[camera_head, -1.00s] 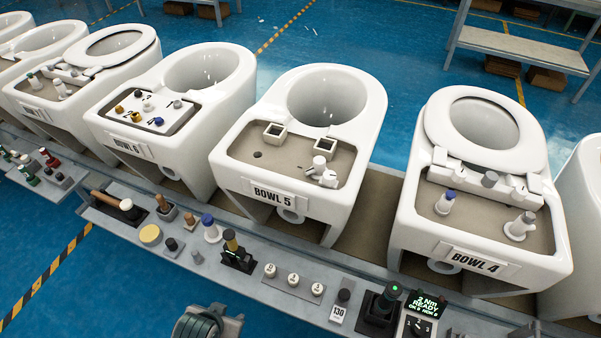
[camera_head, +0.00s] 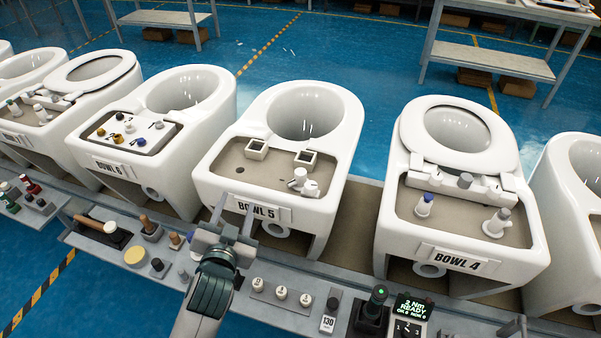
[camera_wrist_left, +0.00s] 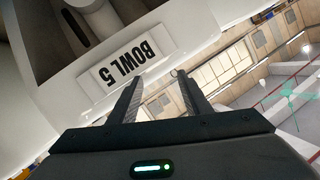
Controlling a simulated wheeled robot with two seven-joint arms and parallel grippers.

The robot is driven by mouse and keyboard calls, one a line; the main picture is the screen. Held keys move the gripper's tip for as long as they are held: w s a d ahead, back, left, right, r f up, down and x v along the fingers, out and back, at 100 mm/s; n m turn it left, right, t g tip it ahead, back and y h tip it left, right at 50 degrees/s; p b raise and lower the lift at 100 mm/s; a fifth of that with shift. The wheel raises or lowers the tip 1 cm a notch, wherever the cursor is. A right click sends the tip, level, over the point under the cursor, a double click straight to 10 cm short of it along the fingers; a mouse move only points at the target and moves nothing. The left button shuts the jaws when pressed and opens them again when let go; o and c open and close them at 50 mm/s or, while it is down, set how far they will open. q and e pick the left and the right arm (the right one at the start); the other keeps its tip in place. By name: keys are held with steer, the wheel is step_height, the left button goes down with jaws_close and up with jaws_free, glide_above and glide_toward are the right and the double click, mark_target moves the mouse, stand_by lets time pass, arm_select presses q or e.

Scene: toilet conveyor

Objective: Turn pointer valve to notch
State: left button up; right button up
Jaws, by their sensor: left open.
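Bowl 5 (camera_head: 222,188) is a white toilet bowl with a tan recessed deck. A small white valve fitting (camera_head: 302,182) stands at the right of that deck, made of an upright knob and a lower, roundish part. I cannot make out its pointer or a notch at this size. My left gripper (camera_head: 236,206) is open and empty, in front of Bowl 5 near its name plate (camera_head: 263,211), left of and below the valve. In the left wrist view, the open fingers (camera_wrist_left: 157,78) are beside the Bowl 5 plate (camera_wrist_left: 128,64). The valve is not visible there.
Two square sockets (camera_head: 256,150) sit on Bowl 5's deck. Bowl 4 (camera_head: 455,259) stands to the right and Bowl 6 (camera_head: 117,165) to the left. A grey ledge (camera_head: 257,308) in front carries knobs, several numbered buttons and a lit display (camera_head: 412,306).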

arm_select(q)
steer(key=w+d+r+m+t+h, duration=0.1)
steer(key=w+d+r+m+h, duration=0.2)
steer(key=d+r+m+h, duration=0.65)
steer(key=w+d+r+m+t+h, duration=0.1)
steer(key=w+d+r+m+h, duration=0.2)
steer(key=d+r+m+h, duration=0.7)
steer(key=s+d+r+m+g, duration=0.2)
steer(key=s+d+m+g, duration=0.1)
steer(key=d+m+g, duration=0.55)
steer(key=s+d+r+m+g, duration=0.2)
steer(key=s+d+m+g, duration=0.1)
steer(key=d+m+g, duration=0.6)
steer(key=w+a+f+m+g+y, duration=0.3)
steer(key=a+f+m+y, duration=0.15)
steer(key=f+y, duration=0.5)
steer(key=w+a+r+n+t+y, duration=0.1)
steer(key=w+a+y, duration=0.3)
steer(key=a, duration=0.4)
steer(key=w+a+r+n+t+y, duration=0.1)
steer(key=w+a+y, duration=0.3)
steer(key=a, duration=0.5)
steer(key=r+t+y, duration=0.1)
steer(key=y, duration=0.1)
steer(key=shift+w+a+r+y, duration=0.2)
steer(key=shift+r+y, duration=0.1)
steer(key=shift+r, duration=0.05)
